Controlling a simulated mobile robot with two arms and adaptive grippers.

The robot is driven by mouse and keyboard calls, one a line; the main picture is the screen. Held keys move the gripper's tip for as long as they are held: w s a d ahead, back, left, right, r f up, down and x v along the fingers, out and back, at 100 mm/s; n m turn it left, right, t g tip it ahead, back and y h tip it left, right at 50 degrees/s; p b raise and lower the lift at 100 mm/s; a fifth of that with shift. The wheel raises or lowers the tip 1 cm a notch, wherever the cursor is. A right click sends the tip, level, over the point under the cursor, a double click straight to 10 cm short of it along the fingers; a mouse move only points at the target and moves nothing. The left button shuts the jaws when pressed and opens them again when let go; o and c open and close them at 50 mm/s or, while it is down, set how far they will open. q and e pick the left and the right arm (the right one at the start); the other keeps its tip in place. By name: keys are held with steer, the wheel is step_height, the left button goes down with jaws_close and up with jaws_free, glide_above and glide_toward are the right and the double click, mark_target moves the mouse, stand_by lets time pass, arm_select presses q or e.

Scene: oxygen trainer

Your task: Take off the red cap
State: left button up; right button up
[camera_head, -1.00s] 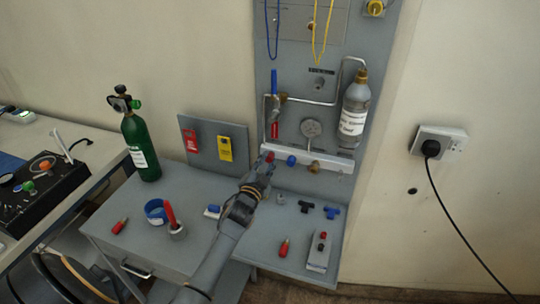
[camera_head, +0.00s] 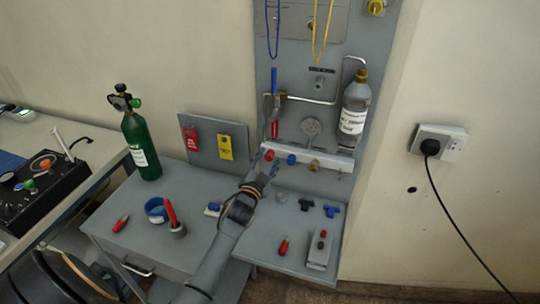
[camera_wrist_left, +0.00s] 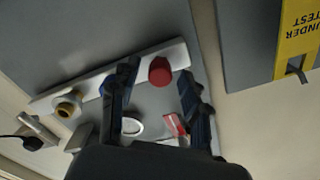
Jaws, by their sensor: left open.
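The red cap (camera_head: 268,155) sits at the left end of the white rail on the grey panel. In the left wrist view the red cap (camera_wrist_left: 160,71) is round and lies between the two fingertips, beyond them. My left gripper (camera_head: 266,169) is open and just below the cap in the head view. In the left wrist view my left gripper (camera_wrist_left: 158,80) shows a gap on both sides of the cap. Whether a finger touches it I cannot tell. My right gripper is not in view.
A blue cap (camera_head: 291,159) and a brass fitting (camera_head: 314,166) sit along the white rail (camera_head: 335,162) to the right. A clear bottle (camera_head: 354,110) hangs above. A green cylinder (camera_head: 140,145) stands on the left table.

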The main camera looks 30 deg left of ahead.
arm_select(q)
steer(key=shift+p+v, duration=0.5)
steer(key=shift+v, duration=0.5)
steer(key=shift+s+m, duration=0.15)
steer(key=shift+m, duration=0.15)
steer(key=m, duration=0.2)
steer(key=shift+m, duration=0.4)
steer(key=m+b, duration=0.1)
steer(key=m, duration=0.2)
steer(key=shift+m, duration=0.3)
steer(key=shift+m, duration=0.8)
steer(key=m+b, duration=0.1)
steer(key=m, duration=0.3)
steer(key=shift+m, duration=0.6)
